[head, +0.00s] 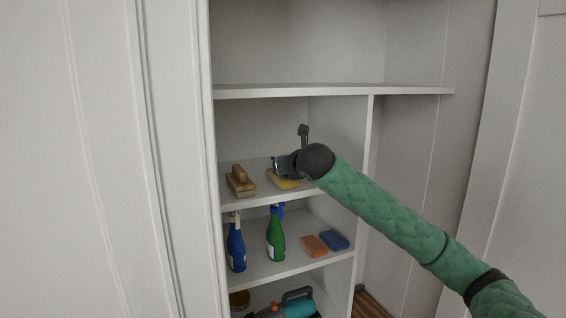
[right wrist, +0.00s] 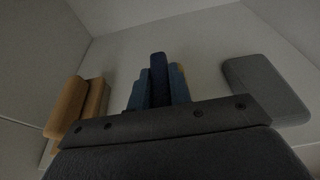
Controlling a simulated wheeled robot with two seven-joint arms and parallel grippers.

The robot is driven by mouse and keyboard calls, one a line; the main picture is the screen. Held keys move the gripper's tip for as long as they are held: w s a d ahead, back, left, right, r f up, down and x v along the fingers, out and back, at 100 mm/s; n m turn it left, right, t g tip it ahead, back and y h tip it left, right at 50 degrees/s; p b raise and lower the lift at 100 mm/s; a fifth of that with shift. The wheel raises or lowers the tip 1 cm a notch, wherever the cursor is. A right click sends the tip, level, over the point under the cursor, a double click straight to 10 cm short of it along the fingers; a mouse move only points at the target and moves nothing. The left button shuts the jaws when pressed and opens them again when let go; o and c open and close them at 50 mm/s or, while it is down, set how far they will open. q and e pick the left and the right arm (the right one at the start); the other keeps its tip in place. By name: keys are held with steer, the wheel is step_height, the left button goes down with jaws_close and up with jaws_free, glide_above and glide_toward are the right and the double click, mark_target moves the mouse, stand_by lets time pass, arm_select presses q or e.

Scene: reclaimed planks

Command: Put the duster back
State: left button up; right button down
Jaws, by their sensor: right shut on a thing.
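My right gripper (head: 283,166) reaches over the upper of the stocked shelves, its jaws close above a yellow thing that I take for the duster (head: 283,182). The duster is at the shelf board, partly hidden by the jaws; whether it touches the board I cannot tell. In the right wrist view a dark blue part (right wrist: 158,72) stands between the fingers of the gripper, which is shut on it. A small yellow bit shows behind the right finger. My left gripper is not in view.
A wooden brush (head: 240,182) stands left of the duster; it also shows in the right wrist view (right wrist: 80,112). A grey rounded block (right wrist: 268,88) is at right there. Below are a blue bottle (head: 237,250), a green bottle (head: 276,240), an orange sponge (head: 313,246) and a blue sponge (head: 334,240).

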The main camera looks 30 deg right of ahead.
steer(key=shift+f, duration=0.1)
steer(key=c, duration=1.3)
jaws_free()
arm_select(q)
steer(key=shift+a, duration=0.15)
arm_select(e)
steer(key=shift+s+b, duration=0.2)
steer(key=shift+b, duration=0.1)
steer(key=b+v, duration=0.3)
steer(key=v, duration=0.2)
steer(key=shift+s+b, duration=0.3)
steer(key=shift+s, duration=0.05)
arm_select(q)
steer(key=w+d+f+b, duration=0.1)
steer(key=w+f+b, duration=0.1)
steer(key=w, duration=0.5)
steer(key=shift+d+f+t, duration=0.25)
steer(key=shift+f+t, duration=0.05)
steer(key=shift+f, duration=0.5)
arm_select(e)
steer(key=v, duration=0.6)
steer(key=shift+w+r, duration=0.1)
steer(key=shift+r, duration=0.15)
